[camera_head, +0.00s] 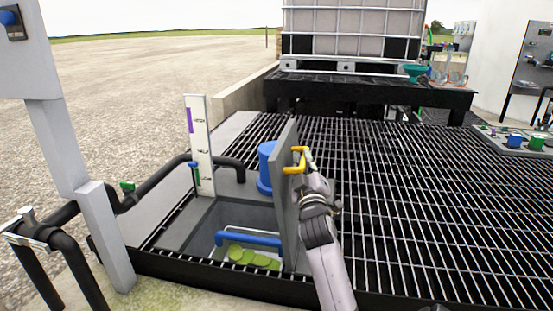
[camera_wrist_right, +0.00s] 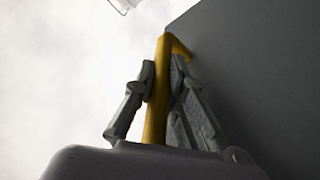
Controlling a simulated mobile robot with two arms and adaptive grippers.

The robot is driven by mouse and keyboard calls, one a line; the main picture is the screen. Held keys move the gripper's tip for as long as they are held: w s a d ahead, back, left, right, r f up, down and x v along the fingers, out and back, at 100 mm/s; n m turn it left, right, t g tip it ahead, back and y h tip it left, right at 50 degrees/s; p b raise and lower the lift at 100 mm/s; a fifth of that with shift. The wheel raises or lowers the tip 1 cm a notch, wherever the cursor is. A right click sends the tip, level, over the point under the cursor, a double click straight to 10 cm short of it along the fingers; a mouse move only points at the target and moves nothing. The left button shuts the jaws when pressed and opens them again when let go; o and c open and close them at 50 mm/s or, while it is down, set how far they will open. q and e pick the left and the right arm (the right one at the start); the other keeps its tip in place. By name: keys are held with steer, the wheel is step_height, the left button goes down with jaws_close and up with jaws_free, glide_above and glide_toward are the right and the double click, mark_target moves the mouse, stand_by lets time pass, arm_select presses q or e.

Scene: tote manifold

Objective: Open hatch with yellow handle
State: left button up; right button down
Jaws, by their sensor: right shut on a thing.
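The grey hatch (camera_head: 288,208) stands upright on its edge at the right side of a square opening in the deck. Its yellow handle (camera_head: 296,160) is on the hatch's right face, near the top. My right gripper (camera_head: 303,160) is at the handle. In the right wrist view the yellow handle (camera_wrist_right: 158,95) runs between the two fingers of my right gripper (camera_wrist_right: 165,92), which are shut on it, and the dark hatch panel (camera_wrist_right: 255,75) fills the right side. My left gripper is not in view.
The open pit (camera_head: 205,225) holds a blue pipe (camera_head: 248,239) and green discs (camera_head: 250,257). A blue cylinder (camera_head: 266,165) stands behind the hatch. A white gauge board (camera_head: 200,145) and black pipes are at left. Open grating (camera_head: 420,200) lies to the right. A caged tank (camera_head: 350,30) stands behind.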

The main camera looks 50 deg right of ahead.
steer(key=s+d+f+m+g+h, duration=0.1)
steer(key=s+d+m, duration=0.3)
steer(key=s, duration=0.3)
steer(key=shift+s+d+h, duration=0.15)
steer(key=shift+h, duration=0.25)
steer(key=shift+f, duration=0.1)
steer(key=c, duration=1.6)
jaws_free()
steer(key=shift+c, duration=0.2)
steer(key=shift+f, duration=0.1)
steer(key=v, duration=1.2)
